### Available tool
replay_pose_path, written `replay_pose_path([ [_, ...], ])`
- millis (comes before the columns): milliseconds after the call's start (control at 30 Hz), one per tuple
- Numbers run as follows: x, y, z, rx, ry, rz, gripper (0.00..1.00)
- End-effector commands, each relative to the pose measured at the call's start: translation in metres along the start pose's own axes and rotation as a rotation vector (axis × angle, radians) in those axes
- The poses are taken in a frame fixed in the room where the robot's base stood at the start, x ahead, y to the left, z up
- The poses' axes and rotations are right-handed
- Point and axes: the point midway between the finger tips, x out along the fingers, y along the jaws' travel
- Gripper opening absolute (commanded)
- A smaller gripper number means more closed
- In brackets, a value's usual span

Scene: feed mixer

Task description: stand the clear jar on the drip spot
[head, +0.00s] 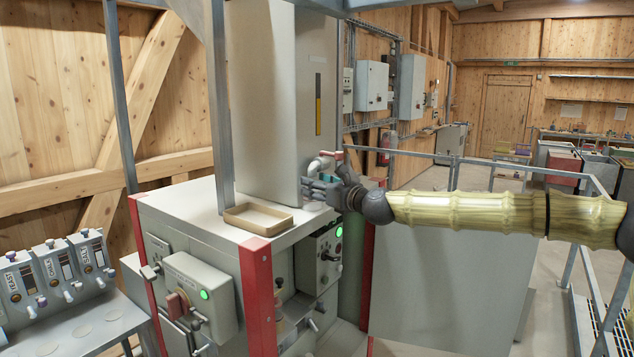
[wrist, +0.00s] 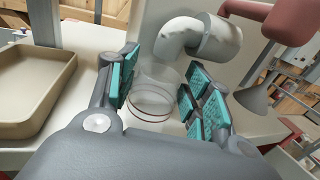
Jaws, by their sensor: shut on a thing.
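My gripper (wrist: 160,95) has its teal-padded fingers on both sides of the clear jar (wrist: 152,103), shut on it. The jar is see-through and looks upright, with a dark reddish ring low on it. It is under or just in front of the grey bent spout (wrist: 200,40). In the head view my gripper (head: 322,188) is at the back right corner of the cabinet top, beside the tall grey column. The drip spot is not clearly visible; the jar and fingers cover the surface there. I cannot tell whether the jar's base touches the surface.
A tan tray (head: 258,218) lies on the cabinet top (head: 190,210), left of my gripper. The tall grey column (head: 270,110) rises close behind. A red handle (wrist: 285,20) sits right of the spout. A metal railing (head: 480,163) stands at the right.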

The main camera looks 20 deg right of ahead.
Motion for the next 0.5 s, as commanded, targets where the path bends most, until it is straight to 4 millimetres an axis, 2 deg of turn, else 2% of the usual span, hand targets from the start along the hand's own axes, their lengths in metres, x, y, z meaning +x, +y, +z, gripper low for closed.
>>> replay_pose_path([
  [367, -0.0001, 0.0001, -0.0035, -0.001, 0.0, 0.0, 0.23],
  [400, -0.0002, 0.0001, -0.0032, -0.001, 0.0, 0.0, 0.51],
  [500, -0.0002, 0.0, -0.0023, -0.001, 0.0, 0.0, 0.7],
])
